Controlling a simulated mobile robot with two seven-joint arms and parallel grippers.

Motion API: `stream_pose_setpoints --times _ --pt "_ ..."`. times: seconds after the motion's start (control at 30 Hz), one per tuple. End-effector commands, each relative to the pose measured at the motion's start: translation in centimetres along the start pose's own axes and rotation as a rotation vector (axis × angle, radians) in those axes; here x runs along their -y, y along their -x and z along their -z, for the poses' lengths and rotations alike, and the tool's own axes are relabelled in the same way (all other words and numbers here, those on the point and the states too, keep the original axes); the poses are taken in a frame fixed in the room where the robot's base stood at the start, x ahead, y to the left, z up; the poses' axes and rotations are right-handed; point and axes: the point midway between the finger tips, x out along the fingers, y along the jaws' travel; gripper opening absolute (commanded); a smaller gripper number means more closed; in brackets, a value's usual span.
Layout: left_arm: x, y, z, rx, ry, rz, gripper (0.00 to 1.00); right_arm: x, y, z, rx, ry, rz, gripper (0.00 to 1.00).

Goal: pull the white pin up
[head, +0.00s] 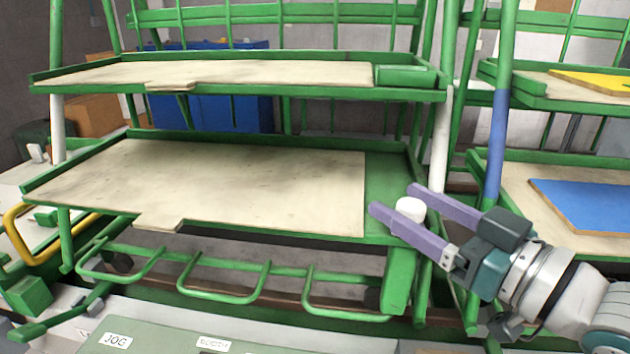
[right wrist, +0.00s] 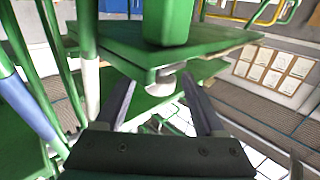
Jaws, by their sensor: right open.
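The white pin (head: 411,209) is a short, round-topped piece at the front right corner of the lower green shelf (head: 385,185). My right gripper (head: 392,197) is open, with one purple finger on each side of the pin in the head view. In the right wrist view the pale pin (right wrist: 170,75) shows between and beyond the open fingers of the right gripper (right wrist: 158,82), under a green corner. The pin's lower part is hidden by a finger in the head view. I cannot tell whether a finger touches it. My left gripper is not in view.
An upper green shelf (head: 411,92) with a wooden board is above the lower one. Posts with white (head: 441,140) and blue (head: 495,148) sections stand close behind my right gripper. A second rack with a blue panel (head: 590,208) is at the right. Green hoops (head: 225,298) hang below the shelf.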

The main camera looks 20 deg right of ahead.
Motion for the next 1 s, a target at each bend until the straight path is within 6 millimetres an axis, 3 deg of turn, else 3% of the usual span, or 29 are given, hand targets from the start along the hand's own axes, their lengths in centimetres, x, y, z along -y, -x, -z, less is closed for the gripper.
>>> stream_pose_setpoints --times 0.17,0.8,1.0 --pt "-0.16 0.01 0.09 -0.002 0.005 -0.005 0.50 0.01 0.01 0.00 0.000 0.000 0.000 0.71" --pt "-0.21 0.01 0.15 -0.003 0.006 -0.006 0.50 0.01 0.03 0.02 -0.001 0.001 0.000 0.00" --pt "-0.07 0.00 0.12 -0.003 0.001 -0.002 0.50 0.01 0.03 0.03 -0.001 0.001 0.000 0.00"
